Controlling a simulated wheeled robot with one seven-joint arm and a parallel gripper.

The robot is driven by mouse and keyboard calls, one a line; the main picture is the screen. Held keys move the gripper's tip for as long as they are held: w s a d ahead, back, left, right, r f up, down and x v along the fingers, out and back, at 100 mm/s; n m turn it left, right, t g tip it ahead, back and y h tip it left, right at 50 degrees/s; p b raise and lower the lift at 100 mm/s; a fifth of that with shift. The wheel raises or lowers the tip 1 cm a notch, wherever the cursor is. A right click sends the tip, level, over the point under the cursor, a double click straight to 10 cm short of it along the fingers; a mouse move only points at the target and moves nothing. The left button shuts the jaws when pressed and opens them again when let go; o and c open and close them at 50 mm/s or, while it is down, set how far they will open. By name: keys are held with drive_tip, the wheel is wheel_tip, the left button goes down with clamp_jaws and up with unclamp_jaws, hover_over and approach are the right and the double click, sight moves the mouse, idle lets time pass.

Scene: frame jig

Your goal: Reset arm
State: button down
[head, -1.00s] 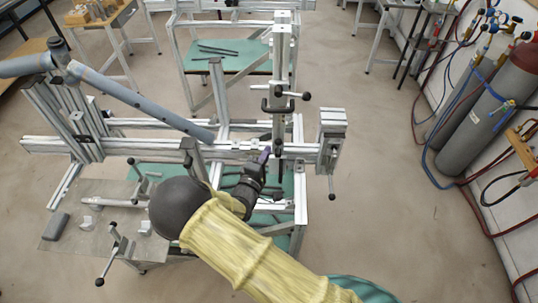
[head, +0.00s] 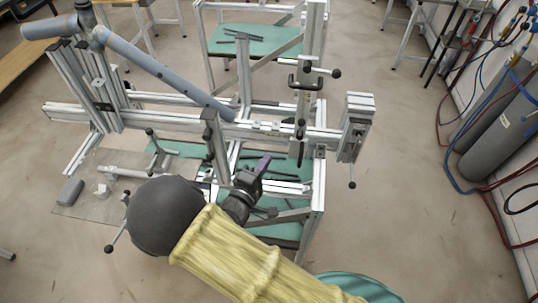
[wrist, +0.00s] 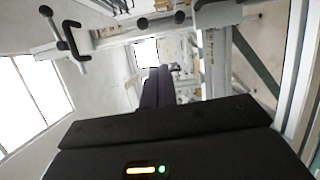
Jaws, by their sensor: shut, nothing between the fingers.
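My gripper (head: 262,165) is at the end of my yellow-sleeved arm, in front of the aluminium frame jig (head: 180,118). Its dark fingers are shut with nothing between them and point up and away, toward the jig's crossbar. In the wrist view the dark purple fingers (wrist: 158,88) extend forward from the black gripper body, between frame members. I cannot tell whether they touch the frame. My black round elbow joint hides part of the jig's lower front.
A black-handled clamp (head: 307,78) stands on the upright ahead of my gripper. A grey tube (head: 165,78) slopes across the jig's left. A plate (head: 90,205) with small parts lies at lower left. Gas cylinders (head: 495,135) stand at right. The floor right of the jig is clear.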

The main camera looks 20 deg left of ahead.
drive_tip(key=shift+w, duration=0.1)
drive_tip(key=w+d+m+g, duration=0.6)
drive_tip(key=w+d, duration=0.2)
drive_tip(key=w, duration=0.1)
drive_tip(key=d+r+m+g+y, duration=0.25)
drive_tip(key=d+m+g, duration=0.3)
drive_tip(key=d, duration=0.65)
drive_tip(key=s+d+r+m+g+h, duration=0.1)
drive_tip(key=s+d+r+m+g, duration=0.1)
drive_tip(key=s+d, duration=0.4)
drive_tip(key=s+d+r+m+g+h, duration=0.1)
drive_tip(key=s+d+r+m+g, duration=0.1)
drive_tip(key=s+d, duration=0.4)
drive_tip(key=d+r+m, duration=0.1)
drive_tip(key=d+m, duration=0.1)
drive_tip(key=d, duration=0.3)
drive_tip(key=shift+s+d+r, duration=0.25)
drive_tip(key=shift+s+r, duration=0.05)
drive_tip(key=shift+r, duration=0.05)
drive_tip(key=shift+m, duration=0.25)
